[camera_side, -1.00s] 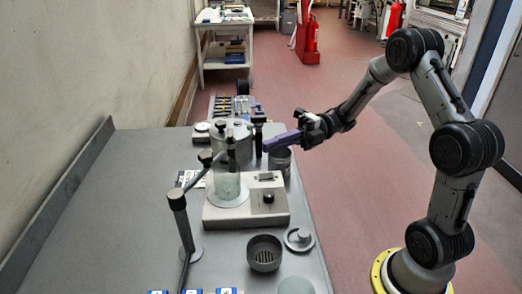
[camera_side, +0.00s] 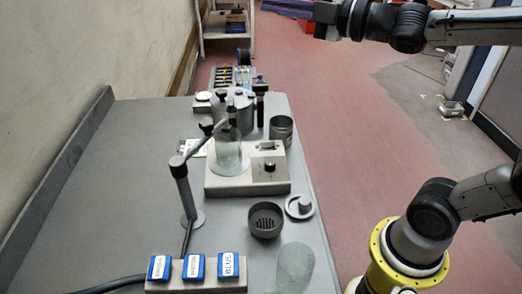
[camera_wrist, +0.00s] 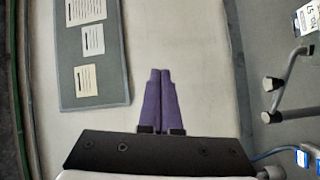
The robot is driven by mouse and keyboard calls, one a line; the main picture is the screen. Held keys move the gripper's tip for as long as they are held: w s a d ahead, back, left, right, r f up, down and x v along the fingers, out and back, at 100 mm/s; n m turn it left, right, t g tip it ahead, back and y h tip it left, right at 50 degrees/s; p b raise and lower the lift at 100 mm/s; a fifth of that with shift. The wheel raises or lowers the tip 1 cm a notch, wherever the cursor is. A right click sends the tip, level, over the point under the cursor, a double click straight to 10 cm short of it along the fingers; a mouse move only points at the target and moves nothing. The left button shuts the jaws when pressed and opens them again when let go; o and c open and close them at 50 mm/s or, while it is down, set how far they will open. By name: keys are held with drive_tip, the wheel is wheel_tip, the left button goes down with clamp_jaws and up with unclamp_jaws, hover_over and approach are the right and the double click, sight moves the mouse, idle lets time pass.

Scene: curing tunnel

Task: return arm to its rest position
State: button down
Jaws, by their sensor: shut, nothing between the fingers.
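My gripper (camera_wrist: 160,71) shows in the wrist view with its two purple fingers together and nothing between them. They point toward a pale wall (camera_wrist: 190,50). In the side view my gripper (camera_side: 285,8) is at the top edge, partly cut off by the frame, high up and well clear of the bench. My arm stretches in from the right there, and its upper middle part is out of frame.
A notice board (camera_wrist: 91,45) hangs on the wall.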

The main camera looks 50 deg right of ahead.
drive_tip(key=s+d+f+m+g+h, duration=0.1)
drive_tip(key=s+f+m+g+h, duration=0.1)
drive_tip(key=s+f+m+g, duration=0.4)
drive_tip(key=s+d+f+m+g+h, duration=0.1)
drive_tip(key=s+d+f+m+g, duration=0.1)
drive_tip(key=s+f+m+g, duration=0.4)
drive_tip(key=s+f+m, duration=0.5)
drive_tip(key=s+f, duration=0.3)
drive_tip(key=f, duration=0.1)
drive_tip(key=shift+s+f+m+h, duration=0.2)
drive_tip(key=shift+m+h, duration=0.1)
drive_tip(key=shift+h, duration=0.1)
